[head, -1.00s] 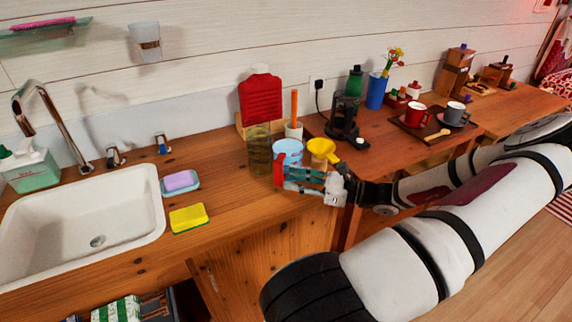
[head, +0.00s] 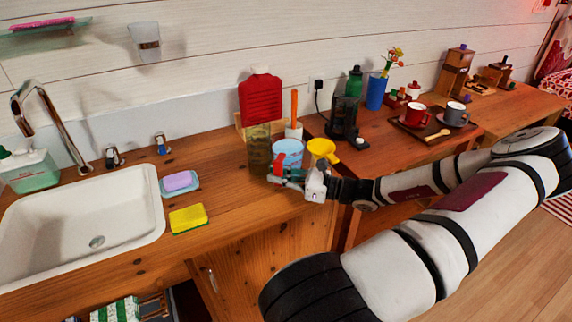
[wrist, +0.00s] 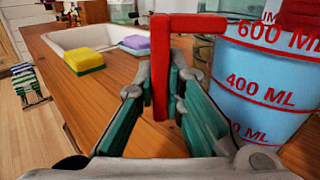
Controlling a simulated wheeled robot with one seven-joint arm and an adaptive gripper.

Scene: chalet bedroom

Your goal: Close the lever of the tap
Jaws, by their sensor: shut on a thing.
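The chrome tap spout (head: 49,118) arches over the left side of the white sink (head: 150,235). Two small handles stand behind the sink, one left (head: 113,157) and one right (head: 161,144); I cannot tell their lever positions. My gripper (head: 283,179) is well to their right, at the light blue measuring jug (head: 289,147). In the wrist view, its fingers are closed around the upright part of the jug's red handle (wrist: 160,72). The jug (wrist: 258,88) stands just right of the fingers, with red volume marks on it.
A transparent brownish container (head: 258,150) stands close left of the jug; a yellow funnel (head: 322,148) is at its right. A yellow sponge (head: 188,219) and a purple soap (head: 178,180) on a dish lie between the sink and my gripper. The counter front is clear.

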